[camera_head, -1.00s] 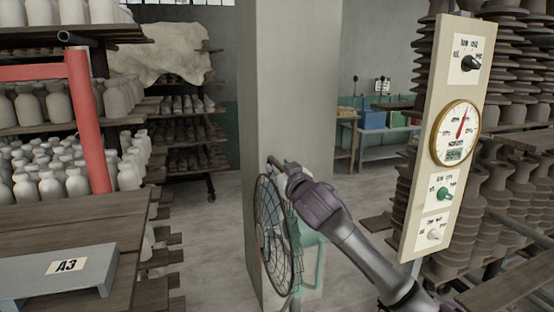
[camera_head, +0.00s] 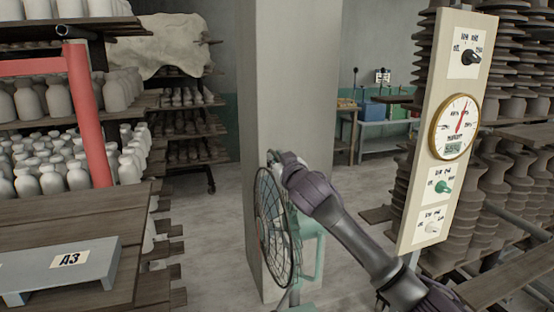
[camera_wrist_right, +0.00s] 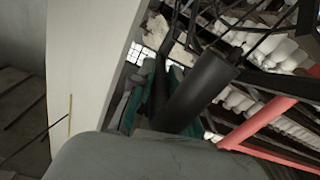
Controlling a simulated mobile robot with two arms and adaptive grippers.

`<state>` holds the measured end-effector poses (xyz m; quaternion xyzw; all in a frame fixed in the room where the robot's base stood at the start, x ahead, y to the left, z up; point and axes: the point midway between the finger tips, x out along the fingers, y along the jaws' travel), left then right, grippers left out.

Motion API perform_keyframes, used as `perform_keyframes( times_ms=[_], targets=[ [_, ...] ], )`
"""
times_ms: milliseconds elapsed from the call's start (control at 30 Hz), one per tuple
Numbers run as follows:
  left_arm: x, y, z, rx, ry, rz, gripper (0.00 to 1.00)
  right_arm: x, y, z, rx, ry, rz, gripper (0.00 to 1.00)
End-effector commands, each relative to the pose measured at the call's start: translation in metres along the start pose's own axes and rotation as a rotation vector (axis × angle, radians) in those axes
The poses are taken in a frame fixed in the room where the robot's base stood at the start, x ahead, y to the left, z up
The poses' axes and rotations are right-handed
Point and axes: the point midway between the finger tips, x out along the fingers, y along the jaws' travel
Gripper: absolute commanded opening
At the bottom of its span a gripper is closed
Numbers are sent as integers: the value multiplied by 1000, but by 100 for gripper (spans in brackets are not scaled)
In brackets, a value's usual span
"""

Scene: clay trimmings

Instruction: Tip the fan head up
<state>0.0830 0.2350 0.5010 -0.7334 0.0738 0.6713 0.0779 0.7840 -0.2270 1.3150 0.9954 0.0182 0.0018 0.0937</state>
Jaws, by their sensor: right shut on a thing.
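The fan (camera_head: 272,228) stands in front of the pale pillar in the head view, its round dark wire grille seen nearly edge-on and facing left. Its green body and stand show behind and below the grille. My right gripper (camera_head: 274,158) is at the top rear of the fan head, shut on the fan's handle. In the right wrist view a dark cylindrical bar (camera_wrist_right: 200,92) lies by the fingers, with dark wires beyond it. The fingertips and the exact grip are partly hidden. My left gripper is not in view.
A control panel (camera_head: 446,130) with a dial gauge stands to the right of my right arm. A wooden table (camera_head: 140,215) with a grey A3 stand is at the left. Pottery shelves and a red post (camera_head: 90,130) are behind it. The pale pillar (camera_head: 290,80) rises close behind the fan.

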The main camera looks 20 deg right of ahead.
Motion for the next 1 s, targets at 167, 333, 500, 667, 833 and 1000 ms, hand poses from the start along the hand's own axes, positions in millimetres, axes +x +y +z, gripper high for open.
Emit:
perform_keyframes(
  times_ms=[167,333,500,667,833,1000],
  targets=[
    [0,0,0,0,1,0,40,0,1,0,0,-1,1,0],
    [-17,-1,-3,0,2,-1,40,0,26,-9,6,-4,5,0],
    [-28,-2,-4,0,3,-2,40,0,65,-11,138,-4,4,0],
    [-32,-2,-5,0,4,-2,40,0,84,-9,226,-2,2,0],
    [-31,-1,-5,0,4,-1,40,0,87,-8,238,-2,3,0],
    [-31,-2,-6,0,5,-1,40,0,87,-8,237,-1,4,19]
  ],
)
